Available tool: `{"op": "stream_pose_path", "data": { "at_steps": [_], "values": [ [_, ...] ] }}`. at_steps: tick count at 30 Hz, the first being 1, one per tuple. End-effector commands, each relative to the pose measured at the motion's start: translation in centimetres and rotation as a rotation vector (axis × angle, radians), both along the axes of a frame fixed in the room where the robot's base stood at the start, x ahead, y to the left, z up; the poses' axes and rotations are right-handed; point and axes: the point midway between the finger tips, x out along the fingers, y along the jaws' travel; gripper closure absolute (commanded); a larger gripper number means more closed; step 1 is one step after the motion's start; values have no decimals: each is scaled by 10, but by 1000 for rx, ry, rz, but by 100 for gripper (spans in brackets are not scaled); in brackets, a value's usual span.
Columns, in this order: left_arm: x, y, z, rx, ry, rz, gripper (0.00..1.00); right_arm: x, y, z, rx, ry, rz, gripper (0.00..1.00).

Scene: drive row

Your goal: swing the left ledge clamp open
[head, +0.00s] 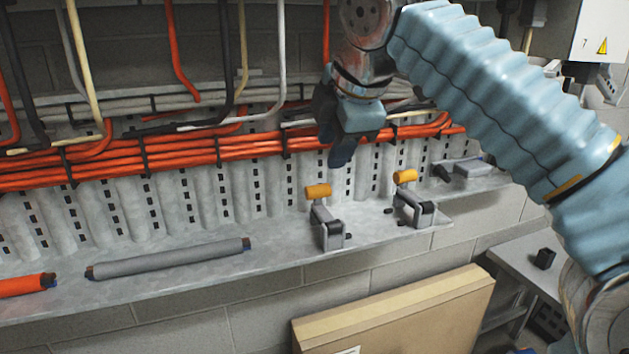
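The left ledge clamp (328,226) is a grey metal clamp with an orange-tipped handle (318,191), fixed near the front edge of the grey ledge (285,241). Its handle stands up, with the orange grip at the top. A similar right clamp (414,209) with an orange grip (405,176) stands to its right. My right gripper (343,150) points down above the ledge, a little above and right of the left clamp's orange grip, with a gap between them. Its fingers are dark and overlap, so their opening is unclear. My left gripper is out of view.
A grey tube (170,260) and an orange cable end (25,286) lie on the ledge at left. Orange cables (220,150) run along the perforated wall behind. A cardboard box (400,318) stands below the ledge; a small table (520,262) is at right.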

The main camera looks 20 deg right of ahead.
Motion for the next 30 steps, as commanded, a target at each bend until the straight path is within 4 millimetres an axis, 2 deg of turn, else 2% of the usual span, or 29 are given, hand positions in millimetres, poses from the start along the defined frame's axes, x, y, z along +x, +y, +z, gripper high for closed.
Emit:
{"op": "stream_pose_path", "data": {
  "at_steps": [9, 15, 21, 29, 30],
  "values": [
    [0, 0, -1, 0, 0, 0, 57, 40, -3, -62, 0, 5, -1, 62],
    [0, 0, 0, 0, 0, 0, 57, 59, -4, -90, 1, 4, -2, 62],
    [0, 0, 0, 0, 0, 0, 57, 67, -4, -101, 2, 1, -1, 62],
    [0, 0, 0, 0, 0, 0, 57, 68, -4, -102, 2, 0, -1, 62],
    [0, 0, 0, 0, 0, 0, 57, 68, -4, -102, 2, 0, -1, 68]
  ]
}}
